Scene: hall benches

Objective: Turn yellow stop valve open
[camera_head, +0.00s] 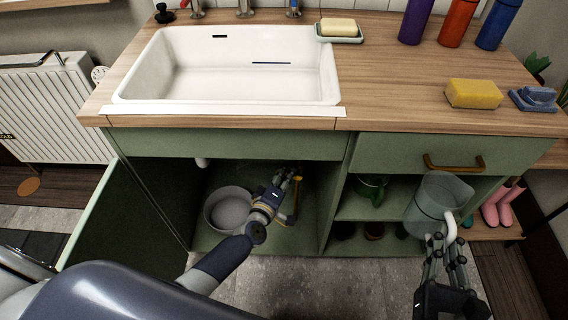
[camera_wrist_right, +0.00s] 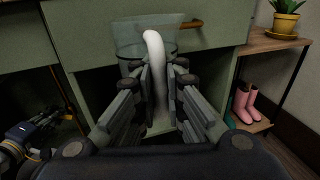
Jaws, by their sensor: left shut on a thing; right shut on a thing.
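My left gripper (camera_head: 289,176) is inside the open cabinet under the sink, shut around a small part that its fingers mostly hide. A thin yellow piece (camera_head: 296,197), apparently the yellow stop valve or its pipe, shows beside the fingers; its turn position cannot be made out. My right gripper (camera_head: 446,245) is shut on the white handle of a translucent blue-grey pitcher (camera_head: 432,205), in front of the shelves. The right wrist view shows the pitcher's handle (camera_wrist_right: 157,70) upright between the fingers.
A grey-white bucket (camera_head: 228,210) stands in the cabinet left of my left gripper. The open green door (camera_head: 100,215) is at the left. A white sink (camera_head: 225,75) is above. Pink boots (camera_head: 500,208) stand on a low shelf at the right.

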